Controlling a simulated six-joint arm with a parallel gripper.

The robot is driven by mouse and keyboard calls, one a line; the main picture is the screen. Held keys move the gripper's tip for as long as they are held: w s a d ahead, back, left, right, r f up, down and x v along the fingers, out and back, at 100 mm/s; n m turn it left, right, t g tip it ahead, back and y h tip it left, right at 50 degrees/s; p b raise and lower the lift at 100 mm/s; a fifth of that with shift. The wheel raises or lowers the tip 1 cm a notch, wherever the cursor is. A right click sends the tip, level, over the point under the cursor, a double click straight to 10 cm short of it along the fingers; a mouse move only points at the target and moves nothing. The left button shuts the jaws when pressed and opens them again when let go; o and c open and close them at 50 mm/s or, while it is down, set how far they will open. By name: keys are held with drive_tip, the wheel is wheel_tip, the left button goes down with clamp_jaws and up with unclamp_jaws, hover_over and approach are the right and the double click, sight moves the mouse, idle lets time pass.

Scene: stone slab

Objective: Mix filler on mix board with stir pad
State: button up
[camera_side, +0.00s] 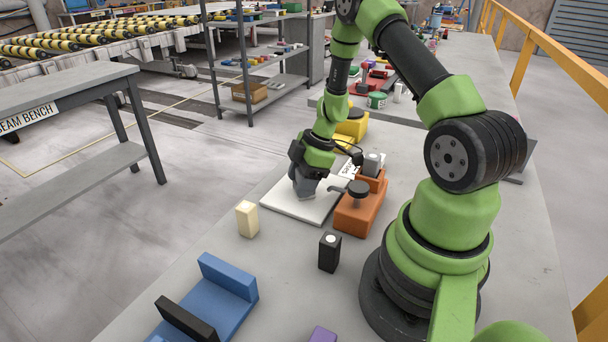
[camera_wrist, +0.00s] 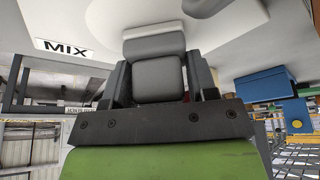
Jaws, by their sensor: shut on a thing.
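The mix board (camera_side: 282,207) is a flat white slab on the stone bench, with a white label near its far right edge. In the wrist view the board (camera_wrist: 110,20) fills the upper part and its label reads MIX. My gripper (camera_side: 305,182) is over the board, pointing down. It is shut on the stir pad (camera_wrist: 157,78), a grey rounded block between the fingers; the pad is low at the board, but I cannot tell if it touches. A grey rounded shape (camera_wrist: 206,7) shows at the top of the wrist view; I cannot tell if it is filler.
An orange stand (camera_side: 357,216) with a black knob is close right of the board. A cream block (camera_side: 246,219), a black block (camera_side: 329,252) and a blue holder (camera_side: 222,300) stand nearer. A yellow object (camera_side: 352,126) is behind. The bench between cream block and blue holder is clear.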

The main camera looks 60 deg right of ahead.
drive_tip(key=shift+s+a+f, duration=0.1)
drive_tip(key=shift+s+a, duration=0.05)
drive_tip(key=shift+a, duration=0.4)
drive_tip(key=shift+s+a+f, duration=0.1)
drive_tip(key=shift+s+a, duration=0.05)
drive_tip(key=shift+a, duration=0.4)
drive_tip(key=shift+s+d, duration=0.1)
drive_tip(key=shift+d, duration=1.8)
drive_tip(key=shift+d+r, duration=0.2)
drive_tip(key=shift+d, duration=1.5)
drive_tip(key=shift+s+a+f, duration=0.1)
drive_tip(key=shift+s+a, duration=0.05)
drive_tip(key=shift+a, duration=1)
drive_tip(key=shift+s+a, duration=0.1)
drive_tip(key=shift+a, duration=1)
drive_tip(key=shift+s+a, duration=0.15)
drive_tip(key=shift+a, duration=0.55)
drive_tip(key=shift+s+a, duration=0.15)
drive_tip(key=shift+a, duration=0.55)
drive_tip(key=shift+c, duration=0.6)
drive_tip(key=shift+s+d, duration=0.15)
drive_tip(key=shift+d, duration=2.8)
drive_tip(key=shift+c, duration=1)
drive_tip(key=shift+w+d+r, duration=0.1)
drive_tip(key=shift+d+r, duration=0.1)
drive_tip(key=shift+d, duration=0.25)
drive_tip(key=shift+w+d+r, duration=0.1)
drive_tip(key=shift+d+r, duration=0.05)
drive_tip(key=shift+d, duration=0.3)
